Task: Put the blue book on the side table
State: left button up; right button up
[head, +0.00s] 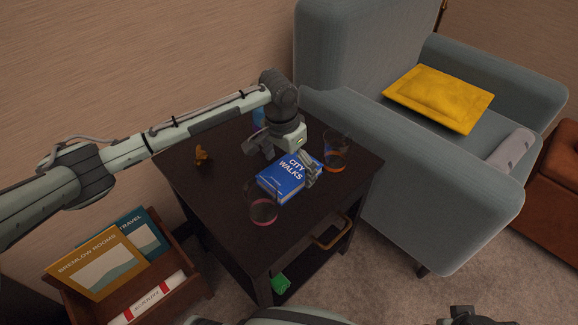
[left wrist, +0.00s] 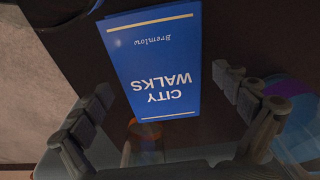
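The blue book (head: 279,183), titled "City Walks", lies cover up on the dark side table (head: 225,210). It also shows in the left wrist view (left wrist: 155,58). My left gripper (head: 285,160) is over the book, pointing down. Its fingers are spread, with a visible gap between the book and the right-hand finger in the left wrist view (left wrist: 165,85). I cannot tell whether the other finger touches the book. A dark part at the head view's bottom edge may be my right gripper; its fingers are not clear.
A glass with a pink base (head: 264,208) and one with an orange base (head: 336,155) stand close to the book. An orange figurine (head: 203,156) and a blue item (head: 259,117) are also on the table. A grey armchair (head: 440,215) stands right, a book rack (head: 185,285) left.

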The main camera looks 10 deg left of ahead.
aim_at(290, 170)
jog(key=shift+w+r, duration=0.15)
jog(key=shift+w, duration=0.1)
pick_arm(q)
jog(key=shift+r, duration=0.25)
notch_tip(290, 170, up, 3)
jog(key=shift+s+a+f, duration=0.1)
notch_tip(290, 170, up, 9)
jog(key=s+p, duration=0.1)
jog(key=shift+a, duration=0.25)
pick_arm(e)
jog(key=f, duration=0.2)
jog(key=shift+w+a+f, duration=0.1)
jog(key=shift+a+f, duration=0.15)
jog(key=shift+f, duration=0.15)
